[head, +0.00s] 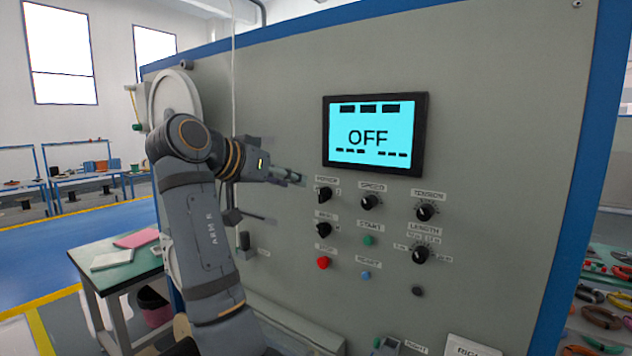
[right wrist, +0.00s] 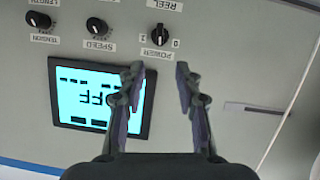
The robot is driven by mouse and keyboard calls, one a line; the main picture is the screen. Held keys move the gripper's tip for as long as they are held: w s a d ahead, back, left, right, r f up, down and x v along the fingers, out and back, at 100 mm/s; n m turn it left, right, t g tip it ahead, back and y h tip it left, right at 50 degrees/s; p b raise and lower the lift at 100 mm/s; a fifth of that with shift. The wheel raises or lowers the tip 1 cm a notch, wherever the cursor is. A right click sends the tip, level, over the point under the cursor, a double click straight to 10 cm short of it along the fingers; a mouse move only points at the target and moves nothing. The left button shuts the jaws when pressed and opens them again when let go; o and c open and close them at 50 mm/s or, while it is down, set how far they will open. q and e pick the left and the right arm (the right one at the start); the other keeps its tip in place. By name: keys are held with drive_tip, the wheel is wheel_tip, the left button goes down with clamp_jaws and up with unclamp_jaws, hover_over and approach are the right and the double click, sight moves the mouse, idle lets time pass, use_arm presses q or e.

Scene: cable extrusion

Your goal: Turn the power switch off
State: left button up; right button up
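The power switch (head: 324,195) is a small black knob under the POWER label, below the left end of the screen. It also shows in the right wrist view (right wrist: 160,35), upside down, between marks 0 and I; its pointer is hard to read. The screen (head: 368,138) is lit cyan and reads OFF. My right gripper (head: 293,178) is left of the knob in the head view. In the right wrist view (right wrist: 160,78) its two fingers are apart with nothing between them, and the knob lies beyond the tips, not touched. My left gripper is not in view.
The SPEED knob (head: 370,202) and TENSION knob (head: 425,212) are to the right. The REEL knob (head: 323,230), red button (head: 323,263) and green START button (head: 368,240) are below. A green table (head: 118,262) stands at the left.

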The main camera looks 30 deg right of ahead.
sight(319, 190)
drive_tip(key=p+x, duration=0.2)
drive_tip(key=x, duration=0.8)
drive_tip(key=shift+w+d, duration=0.1)
drive_tip(key=shift+d, duration=0.1)
drive_tip(key=shift+w+d+f+p, duration=0.1)
drive_tip(key=shift+d+f+p, duration=0.1)
drive_tip(key=shift+d+p, duration=0.1)
drive_tip(key=shift+a, duration=0.1)
clamp_jaws()
